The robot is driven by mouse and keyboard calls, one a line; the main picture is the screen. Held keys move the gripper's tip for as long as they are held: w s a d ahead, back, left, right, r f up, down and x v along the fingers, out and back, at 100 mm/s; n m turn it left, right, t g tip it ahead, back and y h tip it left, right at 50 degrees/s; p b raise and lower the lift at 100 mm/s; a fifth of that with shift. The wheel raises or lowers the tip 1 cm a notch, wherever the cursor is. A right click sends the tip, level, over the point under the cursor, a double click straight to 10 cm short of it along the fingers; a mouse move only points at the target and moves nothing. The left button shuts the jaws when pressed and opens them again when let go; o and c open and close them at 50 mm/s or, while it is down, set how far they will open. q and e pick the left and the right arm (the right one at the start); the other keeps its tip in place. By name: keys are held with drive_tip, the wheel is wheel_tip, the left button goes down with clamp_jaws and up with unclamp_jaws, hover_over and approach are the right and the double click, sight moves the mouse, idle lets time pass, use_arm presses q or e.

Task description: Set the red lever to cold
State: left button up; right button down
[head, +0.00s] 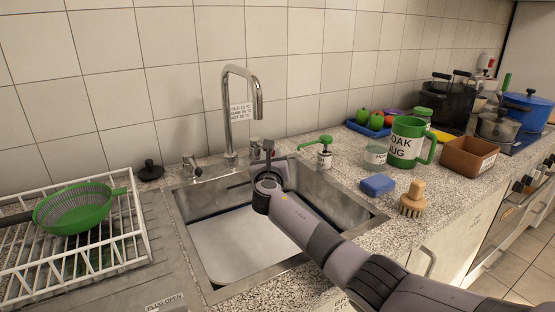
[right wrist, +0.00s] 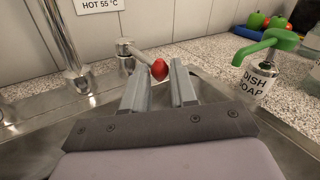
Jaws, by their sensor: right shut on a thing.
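The red-tipped lever (right wrist: 160,69) sits on a small chrome valve (right wrist: 125,50) behind the sink, and its arm points right in the right wrist view. My right gripper (right wrist: 159,84) is shut on the red tip, which shows between the fingertips. In the head view my right gripper (head: 268,151) is over the sink's back edge and hides the red tip; the valve (head: 255,144) shows just behind it. A temperature label (head: 241,112) hangs by the tall tap (head: 229,110). In the right wrist view only its "HOT 55 °C" line is readable. My left gripper is not in view.
A green soap pump (head: 323,150) stands right of the gripper, near the sink corner. A second chrome valve (head: 191,166) is left of the tap. A blue sponge (head: 378,185), brush (head: 413,200) and green mug (head: 405,141) are farther right. The sink basin (head: 205,215) is below.

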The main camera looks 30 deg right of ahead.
drive_tip(key=shift+a+f+h, duration=0.25)
drive_tip(key=shift+h, duration=0.05)
idle(0.4)
drive_tip(key=c, duration=0.9)
unclamp_jaws()
drive_tip(key=shift+r, duration=0.15)
drive_tip(key=shift+r, duration=0.1)
drive_tip(key=p+v, duration=0.7)
drive_tip(key=shift+a, duration=0.1)
